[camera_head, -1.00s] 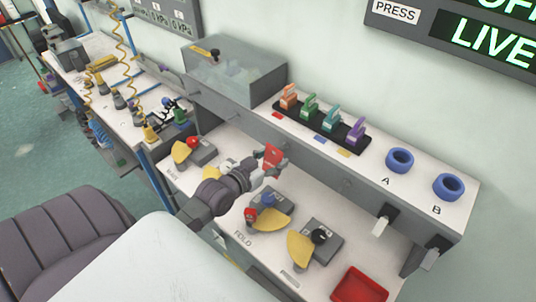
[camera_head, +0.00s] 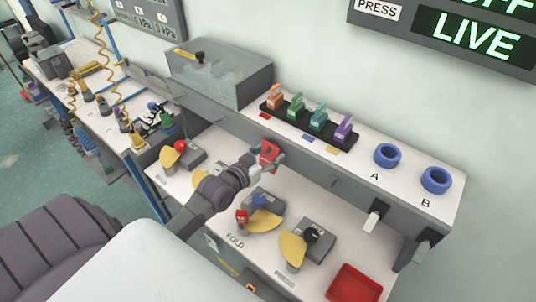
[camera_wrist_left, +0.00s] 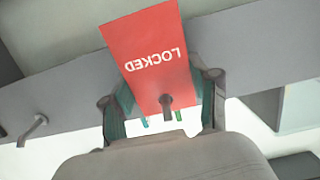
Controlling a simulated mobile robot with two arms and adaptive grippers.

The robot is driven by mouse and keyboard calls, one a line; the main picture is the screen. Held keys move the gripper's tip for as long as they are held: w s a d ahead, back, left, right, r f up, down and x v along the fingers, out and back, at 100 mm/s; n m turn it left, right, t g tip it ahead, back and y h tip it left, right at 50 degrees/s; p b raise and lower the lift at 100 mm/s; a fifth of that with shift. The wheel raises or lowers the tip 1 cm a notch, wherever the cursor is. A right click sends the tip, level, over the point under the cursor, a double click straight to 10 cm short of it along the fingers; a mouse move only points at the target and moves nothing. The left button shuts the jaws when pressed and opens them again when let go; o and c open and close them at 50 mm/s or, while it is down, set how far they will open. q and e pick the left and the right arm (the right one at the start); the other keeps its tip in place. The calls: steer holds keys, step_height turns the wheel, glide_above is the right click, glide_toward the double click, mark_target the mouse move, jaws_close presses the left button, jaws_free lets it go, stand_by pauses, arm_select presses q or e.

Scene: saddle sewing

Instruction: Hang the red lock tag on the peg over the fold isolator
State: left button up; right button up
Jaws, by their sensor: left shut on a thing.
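The red lock tag (camera_head: 268,153) is held in my left gripper (camera_head: 266,163), in front of the grey front face of the raised shelf. In the left wrist view the tag (camera_wrist_left: 157,55) reads LOCKED upside down, between the two fingers of the gripper (camera_wrist_left: 165,105). A dark rounded peg end (camera_wrist_left: 166,101) shows at the tag's lower part; I cannot tell whether it passes through a hole. My right gripper is not in view.
A black rack of coloured clips (camera_head: 305,128) and two blue rings (camera_head: 387,155) stand on the shelf. Other isolators (camera_head: 312,243) and a red tray (camera_head: 355,284) are on the lower bench.

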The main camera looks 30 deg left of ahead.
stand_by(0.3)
arm_select(q)
steer(key=o, duration=1)
steer(key=shift+o, duration=0.2)
steer(key=shift+s, duration=0.2)
steer(key=v, duration=1.1)
steer(key=shift+s, duration=0.35)
steer(key=shift+a, duration=0.1)
